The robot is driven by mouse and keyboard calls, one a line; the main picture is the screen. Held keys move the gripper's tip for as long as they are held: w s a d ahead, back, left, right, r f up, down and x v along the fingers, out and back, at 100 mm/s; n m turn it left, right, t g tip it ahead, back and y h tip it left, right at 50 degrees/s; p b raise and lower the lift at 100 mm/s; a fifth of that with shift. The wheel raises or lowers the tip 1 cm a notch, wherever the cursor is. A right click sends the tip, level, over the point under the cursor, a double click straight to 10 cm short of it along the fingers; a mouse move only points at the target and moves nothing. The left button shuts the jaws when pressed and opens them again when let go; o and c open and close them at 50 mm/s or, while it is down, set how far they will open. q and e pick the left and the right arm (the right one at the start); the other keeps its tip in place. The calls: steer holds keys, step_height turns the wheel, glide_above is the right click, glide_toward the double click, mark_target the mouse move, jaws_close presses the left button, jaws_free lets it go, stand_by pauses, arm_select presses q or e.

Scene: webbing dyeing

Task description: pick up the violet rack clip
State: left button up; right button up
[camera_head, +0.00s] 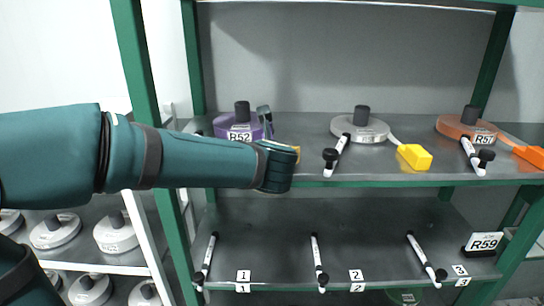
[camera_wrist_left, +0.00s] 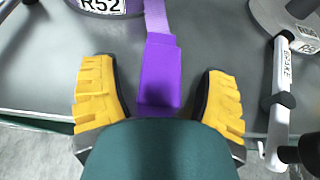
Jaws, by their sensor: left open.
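The violet rack clip (camera_wrist_left: 160,75) is a violet block at the end of a violet webbing strap. In the left wrist view it lies between the two yellow fingers of my left gripper (camera_wrist_left: 161,88). The fingers are open, with a gap on each side of the clip. My right gripper is not in view.
On the upper shelf (camera_head: 300,125) stand a grey roll (camera_head: 345,127) with a yellow clip (camera_head: 414,156) and an orange roll (camera_head: 452,125) with an orange clip (camera_head: 530,155). A white brake lever (camera_wrist_left: 281,95) is right of my gripper. Green posts (camera_head: 137,60) frame the rack.

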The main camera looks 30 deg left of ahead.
arm_select(q)
steer(key=shift+x, duration=1.15)
steer(key=c, duration=1.3)
jaws_close()
steer(key=shift+r, duration=0.15)
